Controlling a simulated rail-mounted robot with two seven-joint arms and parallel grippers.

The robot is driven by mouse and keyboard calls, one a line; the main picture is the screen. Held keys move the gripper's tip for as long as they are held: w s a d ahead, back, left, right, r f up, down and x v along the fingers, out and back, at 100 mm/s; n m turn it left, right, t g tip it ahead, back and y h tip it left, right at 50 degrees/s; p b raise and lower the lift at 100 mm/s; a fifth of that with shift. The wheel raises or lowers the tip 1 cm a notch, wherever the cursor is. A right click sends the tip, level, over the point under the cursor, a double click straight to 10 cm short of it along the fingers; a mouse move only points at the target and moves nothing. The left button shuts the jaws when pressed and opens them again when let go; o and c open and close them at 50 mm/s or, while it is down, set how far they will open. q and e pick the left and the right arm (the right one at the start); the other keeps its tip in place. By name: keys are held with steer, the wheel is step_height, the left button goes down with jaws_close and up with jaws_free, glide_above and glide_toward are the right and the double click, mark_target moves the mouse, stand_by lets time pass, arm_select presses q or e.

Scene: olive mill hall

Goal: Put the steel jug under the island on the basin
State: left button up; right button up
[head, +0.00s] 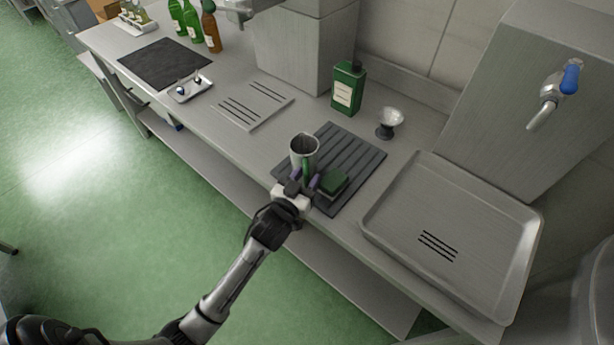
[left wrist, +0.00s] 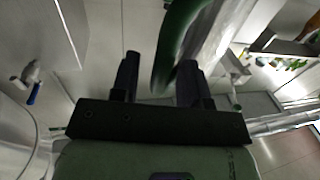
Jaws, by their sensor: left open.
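The steel jug (head: 303,148), an open metal cup with a green handle, stands upright on the dark ribbed mat (head: 361,163) on the steel counter. The basin (head: 390,228) is a shallow steel tray with a raised rim and dark slots, to the right of the mat; it looks empty. My left gripper (head: 303,184) is open at the handle side of the jug. In the left wrist view, the green handle (left wrist: 178,40) shows between its two fingers (left wrist: 160,85), with the jug wall (left wrist: 222,38) beyond. My right gripper is not in view.
A green sponge (head: 333,182) lies on the mat just right of the gripper. A green bottle (head: 348,88) and a small cup-shaped item (head: 390,121) stand behind the mat. A blue-handled tap (head: 556,92) juts out above the basin. A slotted plate (head: 252,106) lies left.

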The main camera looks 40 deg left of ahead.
arm_select(q)
steer(key=s+d, duration=0.1)
steer(key=s, duration=1)
steer(key=shift+s+d+p, duration=0.15)
steer(key=shift+s+p, duration=0.1)
steer(key=shift+p, duration=0.1)
steer(key=s+d+f+m+g, duration=0.1)
steer(key=s+f+g, duration=0.5)
steer(key=s+f, duration=0.1)
steer(key=shift+s+d+f+g+h, duration=0.35)
steer(key=shift+s+f+g+h, duration=0.05)
steer(key=shift+f, duration=0.25)
steer(key=shift+o, duration=0.4)
steer(key=s+d+f+m+g+h, duration=0.1)
steer(key=s+d+f+m+g, duration=0.1)
steer(key=s+g, duration=0.5)
steer(key=s+d+f, duration=0.1)
steer(key=s+f, duration=0.1)
steer(key=s, duration=0.3)
steer(key=shift+s+f+h, duration=0.2)
steer(key=shift+s+h, duration=0.1)
